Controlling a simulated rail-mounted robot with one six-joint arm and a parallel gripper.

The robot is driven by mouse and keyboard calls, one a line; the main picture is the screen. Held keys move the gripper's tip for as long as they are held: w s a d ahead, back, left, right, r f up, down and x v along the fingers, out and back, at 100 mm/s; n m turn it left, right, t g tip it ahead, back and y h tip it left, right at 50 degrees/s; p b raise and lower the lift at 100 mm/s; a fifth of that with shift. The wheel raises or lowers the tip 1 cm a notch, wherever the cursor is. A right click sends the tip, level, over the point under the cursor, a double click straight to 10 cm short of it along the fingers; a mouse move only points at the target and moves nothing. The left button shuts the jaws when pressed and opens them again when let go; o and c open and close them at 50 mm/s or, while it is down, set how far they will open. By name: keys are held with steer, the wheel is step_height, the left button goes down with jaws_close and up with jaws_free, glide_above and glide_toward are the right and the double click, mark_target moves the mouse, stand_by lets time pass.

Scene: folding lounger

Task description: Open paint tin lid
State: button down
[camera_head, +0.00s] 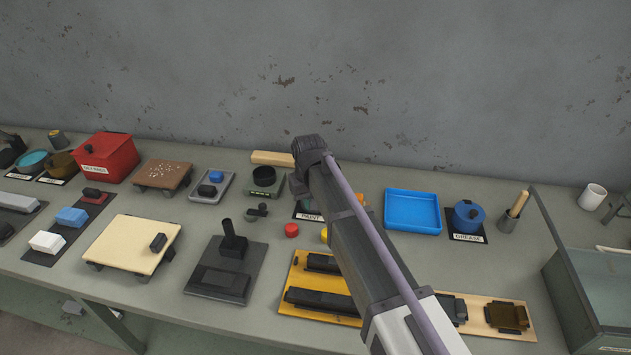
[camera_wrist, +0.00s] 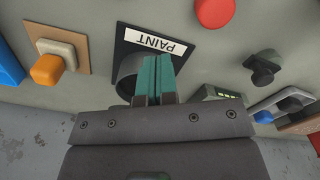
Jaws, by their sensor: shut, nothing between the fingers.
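The paint tin (camera_wrist: 127,76) is a dark grey round shape on a black mat, mostly hidden behind my gripper in the wrist view. Its white PAINT label (camera_wrist: 155,41) lies beside it, and shows in the head view (camera_head: 311,217), where my arm covers the tin. My gripper (camera_wrist: 158,60) has teal fingers pressed together with nothing between them. In the wrist view the fingers overlap the right side of the tin. I cannot tell whether they touch it. The lid cannot be made out separately.
A red round button (camera_head: 291,230) and a dark knob (camera_head: 257,212) are near the tin. A blue tray (camera_head: 412,225) and a blue grease pot (camera_head: 468,216) stand to the right. A yellow board (camera_head: 300,262) lies in front. The wall is behind the bench.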

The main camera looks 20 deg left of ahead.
steer(key=shift+w, duration=0.1)
steer(key=shift+w+a, duration=0.2)
steer(key=shift+w, duration=1.8)
steer(key=shift+w+r, duration=0.15)
steer(key=shift+w, duration=0.55)
steer(key=shift+w+r, duration=0.15)
steer(key=shift+w, duration=0.55)
steer(key=shift+w+a, duration=0.1)
steer(key=shift+w, duration=1.8)
steer(key=shift+s+d, duration=0.15)
steer(key=shift+s, duration=0.65)
steer(key=shift+s+d, duration=0.1)
steer(key=shift+s, duration=0.65)
steer(key=shift+w+r+p, duration=0.2)
steer(key=shift+r+p, duration=0.15)
steer(key=shift+r, duration=0.1)
steer(key=shift+w+a+r+p, duration=0.15)
steer(key=shift+w+r+p, duration=0.35)
steer(key=shift+p, duration=0.5)
steer(key=r+p, duration=0.4)
steer(key=shift+s+a+r, duration=0.15)
steer(key=shift+s+r, duration=0.05)
steer(key=shift+r, duration=0.1)
steer(key=shift+s, duration=0.1)
